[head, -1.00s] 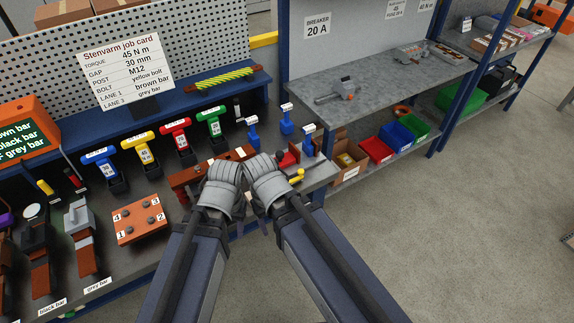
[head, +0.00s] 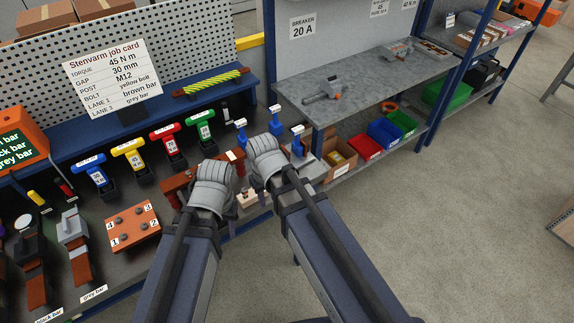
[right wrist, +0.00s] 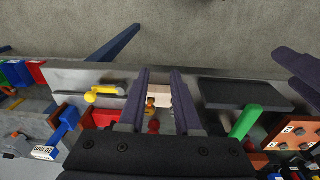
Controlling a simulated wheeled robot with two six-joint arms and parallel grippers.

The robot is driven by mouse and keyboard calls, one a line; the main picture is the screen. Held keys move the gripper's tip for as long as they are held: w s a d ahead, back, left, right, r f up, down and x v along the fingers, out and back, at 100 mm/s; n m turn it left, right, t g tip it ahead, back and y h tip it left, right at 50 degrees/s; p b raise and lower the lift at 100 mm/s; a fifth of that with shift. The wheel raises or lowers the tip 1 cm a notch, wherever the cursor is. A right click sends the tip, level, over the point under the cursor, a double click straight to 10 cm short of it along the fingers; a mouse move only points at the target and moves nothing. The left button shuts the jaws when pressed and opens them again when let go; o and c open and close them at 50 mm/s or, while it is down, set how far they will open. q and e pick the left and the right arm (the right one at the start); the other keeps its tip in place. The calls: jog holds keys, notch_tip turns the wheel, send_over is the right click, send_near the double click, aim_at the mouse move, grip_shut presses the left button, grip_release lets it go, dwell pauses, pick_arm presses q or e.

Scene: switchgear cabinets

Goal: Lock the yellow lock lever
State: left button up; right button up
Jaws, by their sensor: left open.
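The yellow lock lever (right wrist: 104,92) shows in the right wrist view on a grey plate, left of my right gripper's fingers and apart from them. In the head view it is hidden behind my right gripper and arm. My right gripper (right wrist: 160,75) has its two dark fingers apart, with a pale block (right wrist: 158,95) seen in the gap; I cannot tell whether it lies between the fingers or beyond them. In the head view my right gripper (head: 264,146) is over the bench's right end. My left gripper (head: 212,170) is open, to its left; its fingertips are hard to see.
Blue-handled tools (head: 275,120) stand close behind my right gripper. Several coloured T-handle tools (head: 165,140) line the bench. An orange numbered block (head: 132,226) lies left of my left gripper. A grey shelf (head: 350,95) stands at right.

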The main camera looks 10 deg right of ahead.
jog(key=w+d+r+t+p, duration=0.1)
jog(key=w+d+r, duration=0.1)
jog(key=w, duration=0.3)
jog(key=w+d+r+t+p, duration=0.1)
jog(key=w+d+r, duration=0.1)
jog(key=w+d, duration=0.2)
jog(key=w+d+r+m+t+y+p, duration=0.1)
jog(key=w+d, duration=0.3)
jog(key=w, duration=0.2)
jog(key=shift+w+r, duration=0.35)
jog(key=shift+r, duration=0.05)
grip_shut()
jog(key=shift+f, duration=0.15)
jog(key=b+x, duration=0.9)
jog(key=x, duration=0.1)
jog(key=s, duration=0.3)
jog(key=shift+s+d+f+b, duration=0.2)
jog(key=shift+s+d+b, duration=0.1)
jog(key=shift+d, duration=0.05)
jog(key=shift+s, duration=0.2)
